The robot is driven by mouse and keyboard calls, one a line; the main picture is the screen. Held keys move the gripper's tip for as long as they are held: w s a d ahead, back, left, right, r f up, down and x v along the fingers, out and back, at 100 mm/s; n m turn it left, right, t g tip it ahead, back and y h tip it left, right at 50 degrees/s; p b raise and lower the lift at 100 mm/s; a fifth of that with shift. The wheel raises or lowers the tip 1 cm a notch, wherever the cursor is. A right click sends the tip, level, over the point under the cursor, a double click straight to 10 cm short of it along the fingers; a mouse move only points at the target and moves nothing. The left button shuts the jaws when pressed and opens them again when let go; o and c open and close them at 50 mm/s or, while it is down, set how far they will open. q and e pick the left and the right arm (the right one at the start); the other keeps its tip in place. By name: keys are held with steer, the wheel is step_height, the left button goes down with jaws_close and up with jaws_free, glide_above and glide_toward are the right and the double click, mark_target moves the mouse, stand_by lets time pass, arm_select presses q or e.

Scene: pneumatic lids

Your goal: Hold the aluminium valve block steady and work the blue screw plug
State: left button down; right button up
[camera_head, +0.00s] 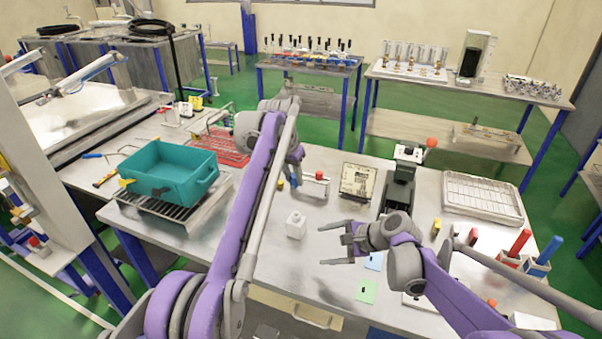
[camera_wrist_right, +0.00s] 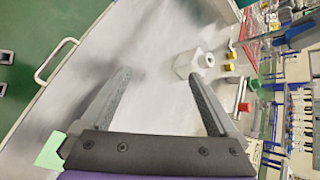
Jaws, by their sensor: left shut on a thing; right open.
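The aluminium valve block (camera_head: 296,225), a small pale block, stands on the bench. It also shows in the right wrist view (camera_wrist_right: 190,64), with a round dark-centred opening on one end. My right gripper (camera_head: 322,245) is open and empty, to the right of and nearer than the block, not touching it. Its two fingers (camera_wrist_right: 158,76) are spread in the right wrist view. My left gripper (camera_head: 296,177) is beyond the block, partly hidden by my left arm. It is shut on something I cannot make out. I cannot pick out the blue screw plug clearly.
Small yellow parts (camera_wrist_right: 227,67) and a red-topped fixture (camera_head: 320,177) stand beyond the block. A teal bin (camera_head: 172,172) is at left. A black press-like device (camera_head: 400,180) and white tray (camera_head: 483,197) are at right. Bare bench surrounds the block.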

mark_target(304, 228)
steer(key=w+f+m+y, duration=0.1)
steer(key=w+f+m, duration=0.1)
steer(key=w, duration=0.1)
steer(key=w+f+m+y, duration=0.1)
steer(key=w+m, duration=0.1)
steer(key=w, duration=0.1)
steer(key=w+f+m+y, duration=0.2)
steer(key=w, duration=0.2)
steer(key=shift+w+a+f+m+t, duration=0.1)
steer(key=shift+a+f+m+t, duration=0.2)
steer(key=shift+t, duration=0.1)
steer(key=shift+w+d+f+m+y, duration=0.1)
steer(key=shift+w+f+m+y, duration=0.2)
steer(key=shift+w+f+m, duration=0.1)
steer(key=shift+x, duration=4.5)
arm_select(q)
steer(key=shift+f, duration=0.15)
steer(key=shift+s+f, duration=0.2)
steer(key=shift+f, duration=0.15)
steer(key=shift+f, duration=0.15)
steer(key=shift+s+f+b, duration=0.1)
steer(key=shift+f+b, duration=0.2)
steer(key=shift+b, duration=0.15)
